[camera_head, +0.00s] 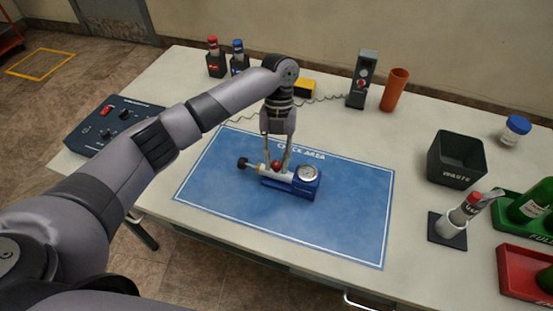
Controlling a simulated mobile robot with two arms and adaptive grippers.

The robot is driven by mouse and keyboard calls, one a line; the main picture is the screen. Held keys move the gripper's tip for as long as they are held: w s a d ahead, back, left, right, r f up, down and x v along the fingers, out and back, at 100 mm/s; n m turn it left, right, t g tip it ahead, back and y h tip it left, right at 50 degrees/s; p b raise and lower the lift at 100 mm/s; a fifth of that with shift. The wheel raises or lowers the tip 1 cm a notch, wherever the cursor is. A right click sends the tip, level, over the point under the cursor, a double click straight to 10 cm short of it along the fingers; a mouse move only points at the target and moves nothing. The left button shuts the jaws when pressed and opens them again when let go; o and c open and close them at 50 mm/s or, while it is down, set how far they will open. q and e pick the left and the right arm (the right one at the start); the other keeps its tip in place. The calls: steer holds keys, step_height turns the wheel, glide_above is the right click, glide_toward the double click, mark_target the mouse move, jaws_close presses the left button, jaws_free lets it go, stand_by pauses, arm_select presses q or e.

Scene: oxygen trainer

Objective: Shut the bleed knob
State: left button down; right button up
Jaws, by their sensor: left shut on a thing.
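A small regulator-like device with a blue body (305,186), a round gauge (307,173) and a pale barrel (269,174) lies on the blue mat (335,222). A black knob (243,163) sticks out at its left end. A small red knob (277,165) sits on top of the barrel; I take it to be the bleed knob. My left gripper (277,160) points down from above, its fingers shut on the red knob. The fingers partly hide the knob, so how far it is turned cannot be told. My right gripper does not show.
A control box (115,124) stands at the left. Behind the mat are a yellow block (305,88), a black meter (362,80) and an orange cup (394,90). A waste bin (456,160), a holder with a bottle (453,222) and green and red trays (520,272) stand right.

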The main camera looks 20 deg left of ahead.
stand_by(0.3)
arm_select(q)
steer(key=c, duration=1.3)
jaws_free()
steer(key=shift+c, duration=0.2)
steer(key=v, duration=1.2)
